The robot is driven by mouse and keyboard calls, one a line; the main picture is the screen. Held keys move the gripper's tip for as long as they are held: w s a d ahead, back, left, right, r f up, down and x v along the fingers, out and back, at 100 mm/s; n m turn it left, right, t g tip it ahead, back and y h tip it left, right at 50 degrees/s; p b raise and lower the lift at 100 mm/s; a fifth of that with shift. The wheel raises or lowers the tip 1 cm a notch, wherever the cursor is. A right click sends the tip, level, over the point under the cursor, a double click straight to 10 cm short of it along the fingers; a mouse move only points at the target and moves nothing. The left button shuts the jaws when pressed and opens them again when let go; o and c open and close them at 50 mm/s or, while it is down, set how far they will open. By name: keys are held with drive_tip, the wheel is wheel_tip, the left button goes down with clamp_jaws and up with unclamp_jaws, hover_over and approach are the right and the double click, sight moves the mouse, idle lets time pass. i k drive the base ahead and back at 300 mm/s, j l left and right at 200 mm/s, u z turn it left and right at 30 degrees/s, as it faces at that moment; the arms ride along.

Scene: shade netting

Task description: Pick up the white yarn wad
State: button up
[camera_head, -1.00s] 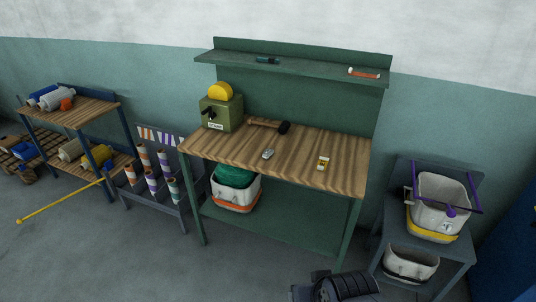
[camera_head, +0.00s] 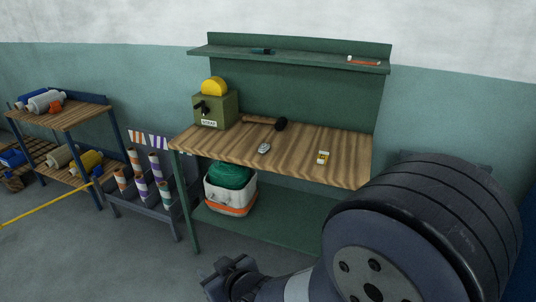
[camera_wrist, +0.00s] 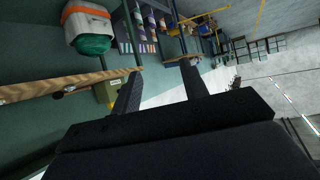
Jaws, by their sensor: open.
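I cannot make out a white yarn wad for certain in either view. A small grey-white item (camera_head: 264,148) lies on the wooden bench top (camera_head: 215,146); it is too small to name surely. My gripper (camera_wrist: 160,72) is open, with nothing between its two dark fingers in the wrist view. In the head view my gripper (camera_head: 232,279) is low in front of the bench, below the level of its top. My arm covers the lower right of the head view.
The bench also holds a green box (camera_head: 215,109), a mallet (camera_head: 280,124) and a small yellow-white container (camera_head: 323,157). A white bin (camera_head: 239,198) with green material stands on its lower shelf. A rack of rolls (camera_head: 143,185) and a shelf unit (camera_head: 75,115) stand left.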

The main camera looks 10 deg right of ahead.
sight(264, 147)
drive_tip(key=i+j+z, duration=0.1)
drive_tip(key=z, duration=0.3)
drive_tip(key=i+j+z, duration=0.15)
drive_tip(key=z, duration=0.25)
drive_tip(key=i+j+z, duration=0.2)
drive_tip(key=z, duration=0.15)
drive_tip(key=i+j, duration=0.15)
drive_tip(key=j, duration=0.15)
drive_tip(key=i+j+z, duration=0.15)
drive_tip(key=j, duration=0.15)
drive_tip(key=i+j, duration=0.15)
drive_tip(key=j, duration=0.2)
drive_tip(key=i+j+z, duration=0.1)
drive_tip(key=j, duration=0.2)
